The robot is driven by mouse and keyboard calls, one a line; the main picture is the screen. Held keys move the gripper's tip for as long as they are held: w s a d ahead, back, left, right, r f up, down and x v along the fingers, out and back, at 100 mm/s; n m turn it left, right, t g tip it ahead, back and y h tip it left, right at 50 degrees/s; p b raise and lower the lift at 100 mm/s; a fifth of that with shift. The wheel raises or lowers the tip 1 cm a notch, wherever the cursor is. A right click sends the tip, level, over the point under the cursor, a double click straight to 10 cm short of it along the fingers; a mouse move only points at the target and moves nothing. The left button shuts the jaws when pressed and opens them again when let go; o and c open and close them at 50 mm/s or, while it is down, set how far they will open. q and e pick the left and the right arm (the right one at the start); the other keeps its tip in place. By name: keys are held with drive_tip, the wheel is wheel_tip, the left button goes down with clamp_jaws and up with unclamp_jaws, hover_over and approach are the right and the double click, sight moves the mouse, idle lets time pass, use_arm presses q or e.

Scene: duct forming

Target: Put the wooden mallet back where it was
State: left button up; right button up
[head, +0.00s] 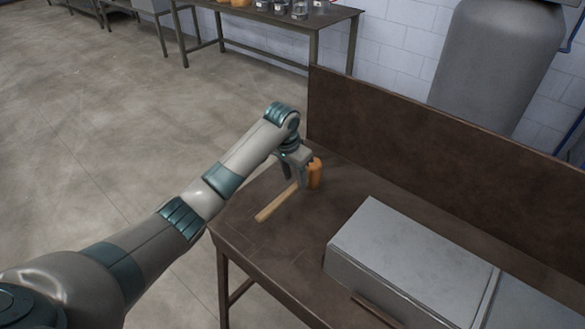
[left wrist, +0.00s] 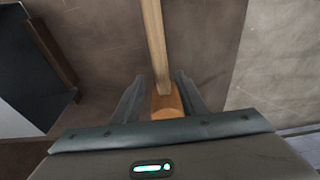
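The wooden mallet lies on the brown workbench (head: 345,172), near its far left corner. Its pale handle (head: 275,205) points toward the front left, and its orange-brown head (head: 315,172) is at the far end. My left gripper (head: 302,182) is low over the mallet, beside the head, and partly hides where handle and head meet. In the left wrist view the handle (left wrist: 155,45) runs up from the head (left wrist: 166,103). The fingers (left wrist: 160,88) stand apart on either side of the mallet, with a gap showing on the left. My right gripper is not in view.
A grey metal box (head: 400,250) sits on the bench to the right of the mallet. A tall brown back panel (head: 400,120) closes the bench's far side. Open floor (head: 110,130) lies left of the bench. Another table (head: 290,20) with jars stands behind.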

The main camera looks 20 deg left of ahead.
sight(292, 188)
use_arm(q)
drive_tip(key=v, duration=0.4)
drive_tip(key=shift+r+b, duration=0.3)
drive_tip(key=shift+r, duration=0.3)
drive_tip(key=shift+a, duration=0.1)
drive_tip(key=shift+f, duration=0.1)
